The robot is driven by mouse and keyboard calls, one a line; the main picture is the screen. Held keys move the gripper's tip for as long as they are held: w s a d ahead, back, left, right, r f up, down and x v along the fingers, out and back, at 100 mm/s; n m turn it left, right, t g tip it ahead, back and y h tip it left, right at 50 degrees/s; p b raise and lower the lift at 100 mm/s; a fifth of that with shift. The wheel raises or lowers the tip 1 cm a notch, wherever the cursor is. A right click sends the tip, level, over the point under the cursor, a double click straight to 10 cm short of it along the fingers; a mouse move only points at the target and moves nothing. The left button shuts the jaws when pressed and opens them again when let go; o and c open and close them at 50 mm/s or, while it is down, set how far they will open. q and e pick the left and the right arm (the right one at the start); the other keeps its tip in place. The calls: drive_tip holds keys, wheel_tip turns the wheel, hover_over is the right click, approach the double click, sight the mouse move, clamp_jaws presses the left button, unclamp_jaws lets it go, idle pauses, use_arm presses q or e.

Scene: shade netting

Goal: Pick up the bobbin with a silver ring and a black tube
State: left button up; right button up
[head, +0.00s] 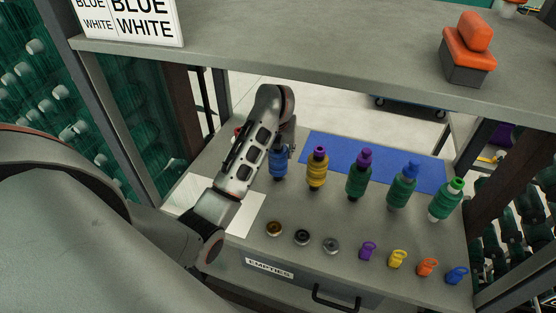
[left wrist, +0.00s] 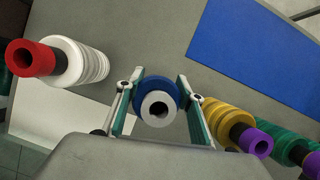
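My left arm comes in from the left in the head view, and its gripper is largely hidden behind its own wrist. In the left wrist view my left gripper (left wrist: 160,74) is open, with one finger on each side of a blue bobbin (left wrist: 139,87). That bobbin has a pale silver-white ring-shaped top with a dark hole. Its blue body also shows beside my wrist in the head view (head: 278,164). The fingers appear apart from it. I cannot make out a clearly black tube on any bobbin. My right gripper is not in view.
A yellow bobbin (head: 317,170) and several green bobbins (head: 358,182) stand to the right. A white bobbin with a red top (left wrist: 70,62) stands left. A blue mat (head: 390,167) lies behind. Loose rings (head: 302,237) and coloured clips (head: 398,259) lie in front. A shelf (head: 330,55) spans above.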

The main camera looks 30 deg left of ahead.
use_arm(q)
drive_tip(key=c, duration=0.6)
drive_tip(key=shift+r, duration=0.1)
drive_tip(key=s+d+r, duration=0.1)
drive_tip(key=s+d, duration=0.1)
drive_tip(key=s, duration=0.3)
drive_tip(key=s+d+r, duration=0.1)
drive_tip(key=s+d, duration=0.2)
drive_tip(key=s, duration=0.3)
drive_tip(key=s+d+r, duration=0.1)
drive_tip(key=s+d, duration=0.1)
drive_tip(key=s, duration=0.3)
drive_tip(key=shift+s+d+r, duration=0.15)
drive_tip(key=shift+s+d, duration=0.1)
